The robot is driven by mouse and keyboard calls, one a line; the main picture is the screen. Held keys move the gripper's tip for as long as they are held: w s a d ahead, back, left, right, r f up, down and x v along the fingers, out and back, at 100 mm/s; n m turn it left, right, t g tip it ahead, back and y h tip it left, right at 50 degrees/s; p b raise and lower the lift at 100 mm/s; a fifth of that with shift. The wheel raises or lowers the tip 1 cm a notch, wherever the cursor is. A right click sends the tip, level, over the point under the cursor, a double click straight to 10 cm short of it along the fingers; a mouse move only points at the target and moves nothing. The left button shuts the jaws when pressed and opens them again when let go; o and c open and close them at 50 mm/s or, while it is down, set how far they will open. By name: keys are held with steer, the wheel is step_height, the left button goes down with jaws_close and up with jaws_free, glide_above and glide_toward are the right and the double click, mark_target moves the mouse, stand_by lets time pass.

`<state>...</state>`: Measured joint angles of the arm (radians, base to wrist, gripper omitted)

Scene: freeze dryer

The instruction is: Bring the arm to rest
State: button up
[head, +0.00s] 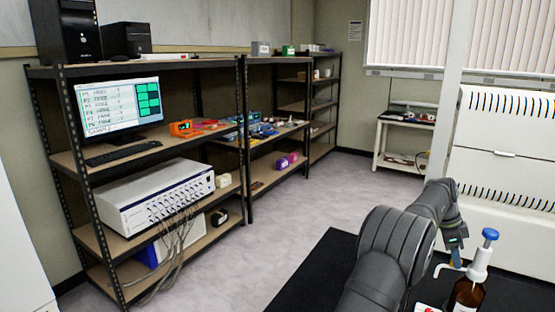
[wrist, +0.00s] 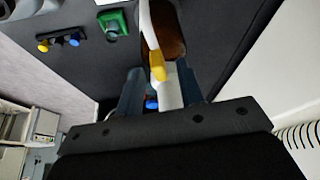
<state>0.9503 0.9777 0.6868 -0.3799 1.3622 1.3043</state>
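My gripper (head: 456,258) is at the right of the head view, beside a brown bottle (head: 467,296) with a white pump top (head: 479,264) and a blue cap (head: 490,235). The bottle's lower part is cut off by the frame. In the wrist view, my gripper's two fingers (wrist: 160,92) stand apart. The brown bottle (wrist: 168,30) and a white part with a yellow tip (wrist: 157,66) show beyond and between them. A small blue piece (wrist: 151,104) also shows in the gap. I cannot tell whether a finger touches the white part.
The dark bench top (head: 320,275) lies under my arm. The wrist view shows a green holder (wrist: 113,24) and a dark strip with coloured knobs (wrist: 60,39). Shelves (head: 150,150) with a monitor (head: 118,108) stand left; a white cabinet (head: 505,165) stands right. The floor (head: 290,205) between is clear.

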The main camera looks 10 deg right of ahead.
steer(key=shift+d+f, duration=0.1)
steer(key=shift+f, duration=0.1)
steer(key=v, duration=1.8)
steer(key=x, duration=1.8)
steer(key=shift+s+f, duration=0.15)
steer(key=shift+f, duration=0.1)
steer(key=shift+s+r+n, duration=0.1)
steer(key=shift+r+n, duration=0.15)
steer(key=shift+n, duration=0.15)
steer(key=shift+s+a+n+t, duration=0.35)
steer(key=shift+s+n+t, duration=0.05)
steer(key=shift+n, duration=0.3)
